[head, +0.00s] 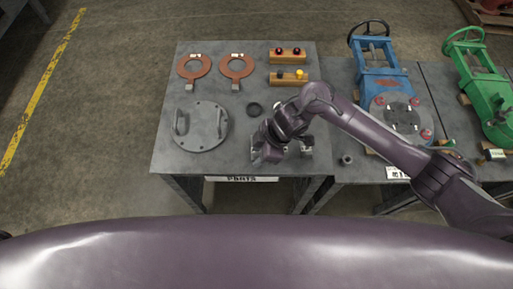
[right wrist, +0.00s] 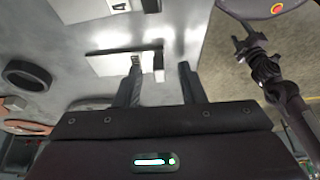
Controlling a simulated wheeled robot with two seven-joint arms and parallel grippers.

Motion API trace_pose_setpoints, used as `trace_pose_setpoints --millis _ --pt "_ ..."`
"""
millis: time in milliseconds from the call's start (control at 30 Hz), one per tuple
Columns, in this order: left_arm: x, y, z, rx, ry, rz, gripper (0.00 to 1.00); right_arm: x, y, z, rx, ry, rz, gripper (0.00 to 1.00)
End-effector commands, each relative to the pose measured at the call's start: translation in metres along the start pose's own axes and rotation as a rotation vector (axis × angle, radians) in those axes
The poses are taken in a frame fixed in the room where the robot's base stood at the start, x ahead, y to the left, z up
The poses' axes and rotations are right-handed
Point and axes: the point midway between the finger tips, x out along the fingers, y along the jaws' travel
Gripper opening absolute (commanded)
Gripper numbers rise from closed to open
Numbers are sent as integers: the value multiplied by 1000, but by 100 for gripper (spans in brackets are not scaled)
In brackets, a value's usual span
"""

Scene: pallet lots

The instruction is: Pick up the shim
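My right gripper (head: 281,155) is over the front of the grey parts table, near its right corner. In the right wrist view its two fingers (right wrist: 160,65) are apart, with nothing clamped between them. A thin pale metal plate with a small dark-marked label, which looks like the shim (right wrist: 103,64), lies flat on the table just past the fingertips. The left finger overlaps it. In the head view my gripper and wrist cover most of that spot. My left gripper (right wrist: 249,44) shows small in the right wrist view, its prongs apart and empty.
A second pale block (right wrist: 85,10) lies beyond the plate. A black ring (head: 254,108), a round handled cover (head: 201,127), copper-coloured rings (head: 194,67) and two wooden knob holders (head: 288,55) share the table. Blue (head: 380,80) and green (head: 488,90) valves stand right.

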Motion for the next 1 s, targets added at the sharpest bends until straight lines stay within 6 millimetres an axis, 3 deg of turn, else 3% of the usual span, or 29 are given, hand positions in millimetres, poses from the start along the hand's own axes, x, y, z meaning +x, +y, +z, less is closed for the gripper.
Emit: trace_pose_setpoints --millis 200,467,1000 --pt "0 -1 -10 0 15 -1 52 1 0 0 0 1 1 35" --pt "0 -1 -7 -1 11 -1 52 0 0 0 0 1 1 1" --pt "-2 -1 -3 -3 4 -1 52 -10 1 -5 -2 4 3 0"
